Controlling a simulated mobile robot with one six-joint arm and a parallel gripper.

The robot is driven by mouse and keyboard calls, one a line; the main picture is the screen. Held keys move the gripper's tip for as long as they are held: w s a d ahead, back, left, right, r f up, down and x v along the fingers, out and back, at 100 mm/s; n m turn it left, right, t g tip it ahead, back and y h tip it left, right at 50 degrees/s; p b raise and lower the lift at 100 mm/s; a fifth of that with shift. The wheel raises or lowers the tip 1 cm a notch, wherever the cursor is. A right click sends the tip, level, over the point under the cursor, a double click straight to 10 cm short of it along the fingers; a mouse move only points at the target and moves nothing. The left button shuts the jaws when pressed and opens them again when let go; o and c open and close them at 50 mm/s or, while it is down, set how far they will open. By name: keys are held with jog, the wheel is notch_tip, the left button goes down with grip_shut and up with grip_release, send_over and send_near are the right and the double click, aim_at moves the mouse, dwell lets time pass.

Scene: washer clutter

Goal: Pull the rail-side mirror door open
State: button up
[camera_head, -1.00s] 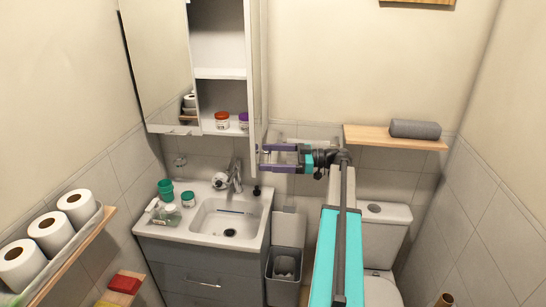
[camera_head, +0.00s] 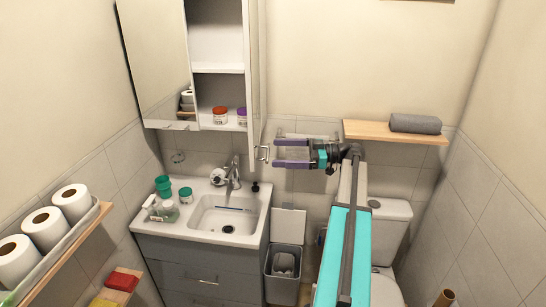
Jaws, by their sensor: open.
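The mirror cabinet has its left mirror door (camera_head: 155,60) shut, with a small handle at its bottom edge. The right mirror door (camera_head: 257,70) stands swung out and shows nearly edge-on, with the shelves behind it exposed. Its handle (camera_head: 262,153) is near the lower end of the door. My gripper (camera_head: 276,154) is open, with purple fingers pointing left. The fingertips are just right of the handle and look apart from it, with nothing between them. A metal rail (camera_head: 305,133) on the wall is partly hidden behind my gripper.
A red-lidded jar (camera_head: 220,115) and a purple-lidded jar (camera_head: 241,117) stand on the bottom shelf. A sink (camera_head: 228,217) with bottles is below. A wooden shelf (camera_head: 375,131) with a grey towel (camera_head: 415,124) is right of my gripper. A bin (camera_head: 284,262) and a toilet are below.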

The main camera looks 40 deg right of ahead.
jog(key=b+v, duration=0.3)
jog(key=v, duration=0.6)
jog(key=shift+f, duration=0.15)
